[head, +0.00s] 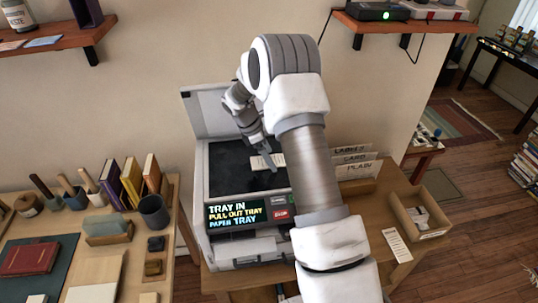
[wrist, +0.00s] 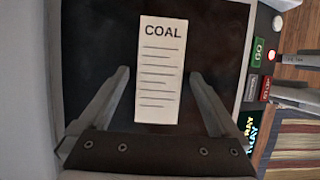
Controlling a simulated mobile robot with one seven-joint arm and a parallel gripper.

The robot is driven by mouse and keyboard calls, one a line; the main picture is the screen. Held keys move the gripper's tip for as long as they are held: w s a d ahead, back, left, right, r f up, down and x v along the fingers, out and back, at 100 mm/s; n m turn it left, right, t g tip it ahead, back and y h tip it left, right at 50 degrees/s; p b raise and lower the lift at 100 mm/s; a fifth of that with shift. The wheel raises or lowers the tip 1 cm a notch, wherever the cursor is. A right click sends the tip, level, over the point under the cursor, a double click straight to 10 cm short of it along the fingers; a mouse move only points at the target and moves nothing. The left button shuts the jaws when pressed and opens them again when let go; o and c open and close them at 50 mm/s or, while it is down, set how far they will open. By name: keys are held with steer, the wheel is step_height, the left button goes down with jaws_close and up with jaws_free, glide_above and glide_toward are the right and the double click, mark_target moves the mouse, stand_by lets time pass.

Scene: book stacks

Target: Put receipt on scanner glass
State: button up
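A white receipt headed "COAL" (wrist: 160,95) lies on the dark scanner glass (wrist: 100,40) in the wrist view. In the head view the paper (head: 260,163) shows as a small pale patch on the glass (head: 225,170), partly hidden by my gripper (head: 269,164). My gripper (wrist: 160,76) is open over the glass, with one finger on each side of the receipt and a gap on both sides. The scanner (head: 199,170) stands with its lid (head: 205,112) raised. Its screen (head: 235,214) reads "TRAY IN, PULL OUT TRAY, PAPER TRAY".
Another printed slip (head: 397,245) lies on the wooden desk at right, beside an open box (head: 418,214). Card dividers (head: 355,160) stand behind my arm. The left table holds books (head: 131,181), a dark cup (head: 154,212) and a card holder (head: 108,231). Shelves hang above both sides.

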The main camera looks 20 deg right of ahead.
steer(key=shift+r, duration=0.1)
steer(key=s+a+r+m+t+b, duration=0.1)
steer(key=s+a+r+m, duration=0.15)
steer(key=r, duration=0.75)
steer(key=s+a+r+m+t, duration=0.1)
steer(key=s+a+r, duration=0.3)
steer(key=r, duration=0.7)
steer(key=s+a+r+m+t+y, duration=0.2)
steer(key=s+m, duration=0.4)
steer(key=s, duration=0.6)
steer(key=s+a+r+m+t+y, duration=0.2)
steer(key=s+m, duration=0.4)
steer(key=s, duration=0.7)
steer(key=shift+s+a+t, duration=0.3)
steer(key=shift+a, duration=0.2)
steer(key=shift+r, duration=0.1)
